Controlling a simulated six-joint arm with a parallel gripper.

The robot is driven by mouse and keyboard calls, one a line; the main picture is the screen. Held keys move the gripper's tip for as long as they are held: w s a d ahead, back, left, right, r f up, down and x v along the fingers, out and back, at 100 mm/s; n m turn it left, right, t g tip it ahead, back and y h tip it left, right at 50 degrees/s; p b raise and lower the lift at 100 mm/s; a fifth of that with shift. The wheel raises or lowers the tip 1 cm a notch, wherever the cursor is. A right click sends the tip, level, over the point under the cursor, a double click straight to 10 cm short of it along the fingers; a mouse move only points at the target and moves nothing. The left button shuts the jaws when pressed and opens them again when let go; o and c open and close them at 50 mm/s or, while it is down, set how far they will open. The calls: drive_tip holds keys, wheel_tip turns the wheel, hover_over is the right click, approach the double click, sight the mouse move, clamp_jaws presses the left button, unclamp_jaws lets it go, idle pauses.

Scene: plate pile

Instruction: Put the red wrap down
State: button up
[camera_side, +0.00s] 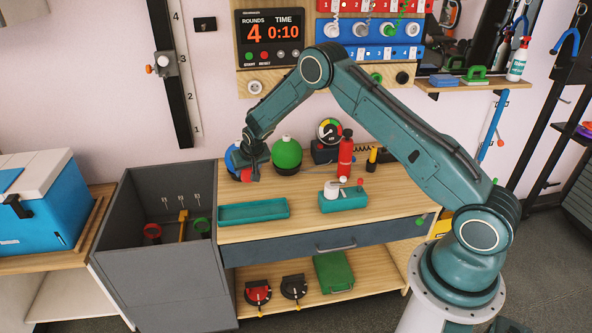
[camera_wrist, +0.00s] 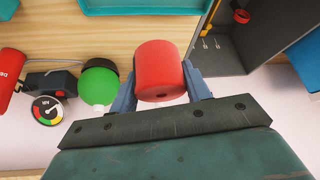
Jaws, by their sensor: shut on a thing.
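I cannot tell whether the wrap touches the bench top.
A teal tray (camera_side: 254,212) lies in front of my gripper. A green ball (camera_side: 287,153) stands close on the right, and a blue ball (camera_side: 231,157) is partly hidden behind my gripper. A red extinguisher-like bottle (camera_side: 346,155) is further right. A grey bin (camera_side: 160,270) stands left of the bench.

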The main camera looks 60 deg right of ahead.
wheel_tip(320, 180, down, 12)
drive_tip(key=shift+r, duration=0.1)
idle(0.4)
drive_tip(key=shift+f, duration=1.95)
drive_tip(key=shift+f, duration=0.1)
drive_tip(key=o, duration=1)
drive_tip(key=shift+c, duration=0.2)
drive_tip(key=shift+s+a+r, duration=0.15)
drive_tip(key=shift+s+r, duration=0.05)
drive_tip(key=shift+r, duration=0.45)
drive_tip(key=v, duration=1.1)
